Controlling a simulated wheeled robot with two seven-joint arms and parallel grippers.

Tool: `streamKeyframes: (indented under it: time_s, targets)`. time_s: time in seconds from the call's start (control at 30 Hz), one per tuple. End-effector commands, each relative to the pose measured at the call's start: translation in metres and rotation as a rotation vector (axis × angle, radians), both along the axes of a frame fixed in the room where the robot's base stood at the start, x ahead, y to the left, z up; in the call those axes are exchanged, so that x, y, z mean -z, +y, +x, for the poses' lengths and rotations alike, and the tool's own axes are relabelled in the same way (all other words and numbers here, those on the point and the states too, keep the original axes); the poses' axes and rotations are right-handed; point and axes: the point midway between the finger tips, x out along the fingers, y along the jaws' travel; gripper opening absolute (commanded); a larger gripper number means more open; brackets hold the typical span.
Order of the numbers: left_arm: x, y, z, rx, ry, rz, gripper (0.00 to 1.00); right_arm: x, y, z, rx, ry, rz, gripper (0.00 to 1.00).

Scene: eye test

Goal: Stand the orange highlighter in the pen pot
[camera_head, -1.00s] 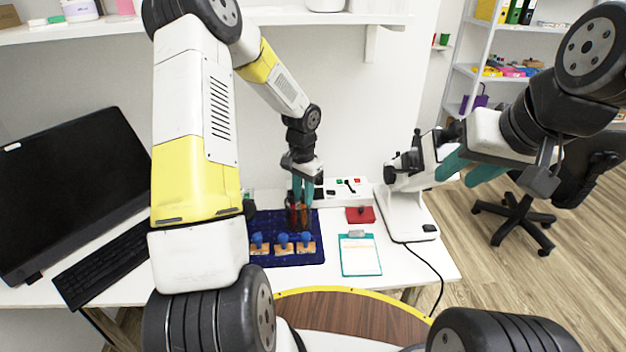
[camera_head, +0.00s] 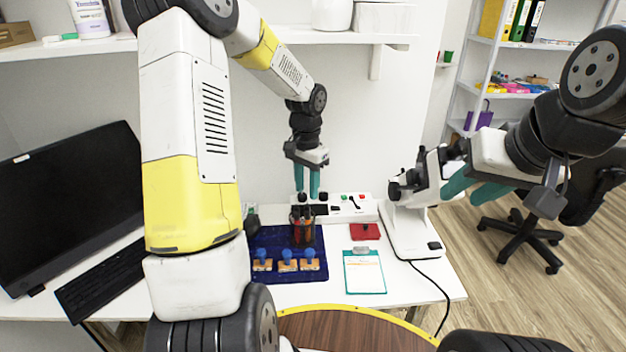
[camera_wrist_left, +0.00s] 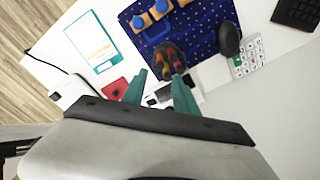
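The pen pot (camera_head: 302,236) is a dark mesh cup standing on the navy mat. It holds several sticks in orange, red and dark tones, and the left wrist view shows the pot (camera_wrist_left: 170,59) from above with coloured ends in it. One orange stick inside looks like the highlighter, but I cannot tell it surely from the other pens. My left gripper (camera_head: 307,196) has its teal fingers apart and empty, above the pot; they also show in the left wrist view (camera_wrist_left: 160,78).
The navy mat (camera_head: 268,240) also bears blue-knobbed wooden blocks (camera_head: 287,261). A white switch box (camera_head: 345,213) stands behind, a red pad (camera_head: 358,233) and a clipboard (camera_head: 365,272) to the right, the microscope (camera_head: 408,228) beyond. A monitor (camera_head: 65,205) and keyboard (camera_head: 100,280) are left.

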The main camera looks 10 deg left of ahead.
Motion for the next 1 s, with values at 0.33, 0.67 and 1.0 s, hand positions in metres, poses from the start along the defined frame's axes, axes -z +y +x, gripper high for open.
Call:
streamKeyframes:
  time_s: [0.33,0.67,1.0]
  targets:
    - [-0.124,-0.003,-0.082,-0.16,-0.198,-0.005,0.35,0.0,0.0,0.0,0.0,0.0,0.0,0.36]
    - [-0.189,-0.013,-0.19,-0.348,-0.403,-0.18,0.35,0.0,0.0,0.0,0.0,0.0,0.0,0.36]
    - [-0.197,-0.022,-0.238,-0.423,-0.479,-0.32,0.35,0.0,0.0,0.0,0.0,0.0,0.0,0.36]
